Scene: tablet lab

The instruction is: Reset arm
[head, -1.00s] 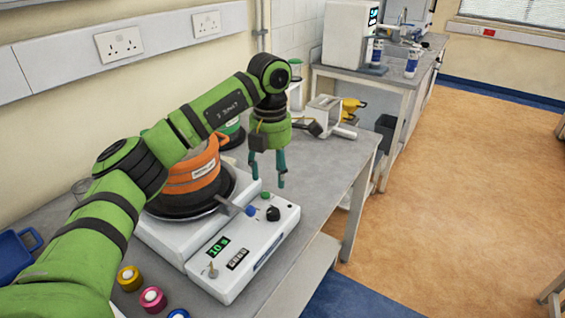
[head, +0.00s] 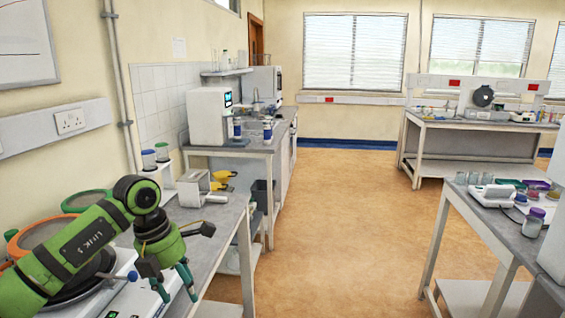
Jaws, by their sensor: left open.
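My left gripper (head: 176,285) is at the lower left in the head view. Its fingers point down and stand apart, with nothing between them. It hangs by the white balance-like device (head: 122,300) on the left bench; I cannot tell how high above it. My green left arm reaches in from the left edge and hides part of that device. An orange-rimmed round container (head: 40,228) shows partly behind the arm. My right gripper is not in view.
A second bench with a white machine (head: 209,116) stands beyond. Benches stand at right. The brown floor (head: 335,215) between is clear.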

